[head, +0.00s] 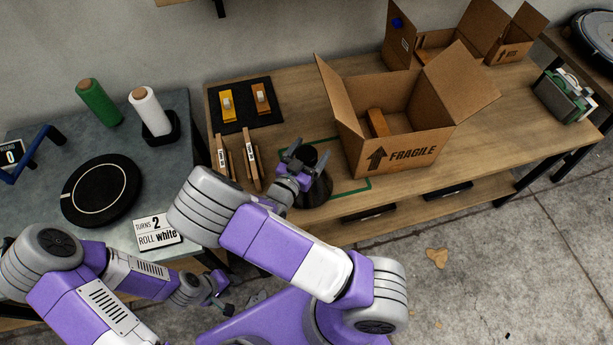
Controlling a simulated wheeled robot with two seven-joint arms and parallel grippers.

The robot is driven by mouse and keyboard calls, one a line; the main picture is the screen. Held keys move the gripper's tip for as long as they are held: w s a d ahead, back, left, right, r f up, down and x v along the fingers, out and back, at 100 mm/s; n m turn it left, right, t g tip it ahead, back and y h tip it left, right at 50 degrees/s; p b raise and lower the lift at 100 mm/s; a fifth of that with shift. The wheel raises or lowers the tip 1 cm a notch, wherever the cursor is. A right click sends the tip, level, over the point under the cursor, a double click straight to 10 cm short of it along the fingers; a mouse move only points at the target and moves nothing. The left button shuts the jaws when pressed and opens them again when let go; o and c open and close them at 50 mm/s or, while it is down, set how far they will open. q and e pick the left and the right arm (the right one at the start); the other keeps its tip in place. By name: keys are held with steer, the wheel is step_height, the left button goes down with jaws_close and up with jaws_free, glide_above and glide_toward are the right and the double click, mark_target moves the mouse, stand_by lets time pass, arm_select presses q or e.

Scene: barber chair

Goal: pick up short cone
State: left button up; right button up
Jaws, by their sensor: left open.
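A black cone-like object (319,188), which I take to be the short cone, stands on the wooden table, partly hidden behind my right gripper and wrist. My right gripper (304,158) is at its upper part, with its fingertips apart and the dark shape between them. Whether the fingers touch it cannot be made out. My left gripper (221,290) is open and low in front of the grey table, away from the cone.
An open FRAGILE box (398,155) stands just right of the cone. A black mat (243,120) with orange items lies behind. The grey table holds a green roll (99,104), a white roll (148,110) and a round black plate (75,203).

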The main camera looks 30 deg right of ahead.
jaws_close()
steer(key=shift+r, duration=0.1)
